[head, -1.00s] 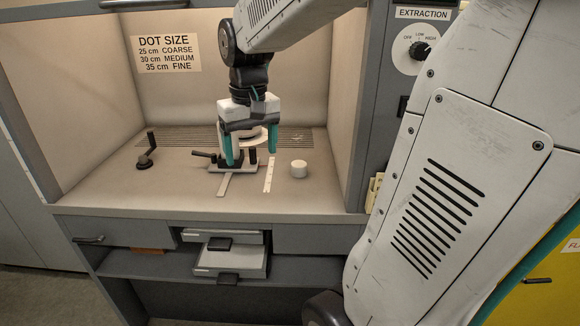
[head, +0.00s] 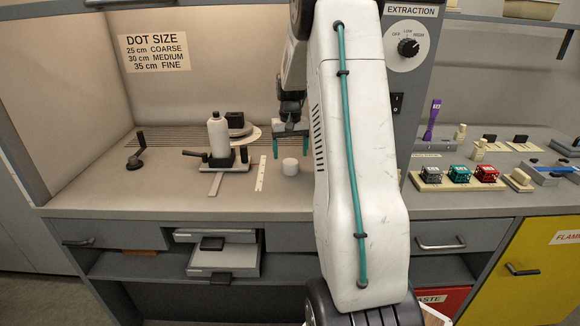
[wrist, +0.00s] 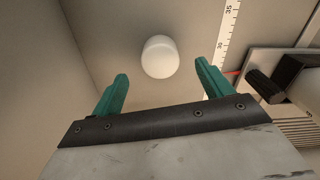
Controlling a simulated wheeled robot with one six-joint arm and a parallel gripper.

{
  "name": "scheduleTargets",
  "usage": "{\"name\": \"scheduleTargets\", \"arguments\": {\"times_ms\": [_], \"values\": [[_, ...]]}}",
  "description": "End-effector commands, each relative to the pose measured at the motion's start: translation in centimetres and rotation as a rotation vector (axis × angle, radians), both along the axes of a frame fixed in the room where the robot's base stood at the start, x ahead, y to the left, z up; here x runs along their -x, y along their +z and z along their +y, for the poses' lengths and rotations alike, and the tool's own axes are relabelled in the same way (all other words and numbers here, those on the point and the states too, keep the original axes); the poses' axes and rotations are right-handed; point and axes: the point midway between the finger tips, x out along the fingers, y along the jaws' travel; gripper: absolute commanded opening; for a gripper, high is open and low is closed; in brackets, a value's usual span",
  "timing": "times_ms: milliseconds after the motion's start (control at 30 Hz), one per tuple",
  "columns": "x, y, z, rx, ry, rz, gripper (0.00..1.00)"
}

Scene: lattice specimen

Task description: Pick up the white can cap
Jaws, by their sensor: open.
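The white can cap (head: 290,167) is a small white cylinder standing on the bench floor of the hood, right of the white ruler strip. It also shows in the wrist view (wrist: 160,57), between and beyond my fingertips. My gripper (head: 292,148), with teal fingers, is open and empty. It is behind the cap in the head view, apart from it. In the wrist view the fingers (wrist: 165,78) are spread wide on either side of the cap, with nothing between them. My arm hides part of the hood's right side.
A white spray can (head: 219,136) stands in a clamp fixture (head: 222,163) left of the cap. The ruler strip (head: 261,173) lies between them. A crank handle (head: 137,153) is further left. The bench front (head: 150,203) is clear.

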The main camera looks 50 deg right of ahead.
Motion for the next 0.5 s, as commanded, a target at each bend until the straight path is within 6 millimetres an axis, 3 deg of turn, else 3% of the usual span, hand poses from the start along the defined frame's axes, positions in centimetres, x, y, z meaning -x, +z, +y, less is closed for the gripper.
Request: {"name": "scheduleTargets", "arguments": {"times_ms": [233, 500], "values": [[0.2, -3.7, 0.2, -0.001, 0.001, 0.002, 0.79], [0.2, -4.7, 0.1, 0.001, 0.000, -0.001, 0.79]]}}
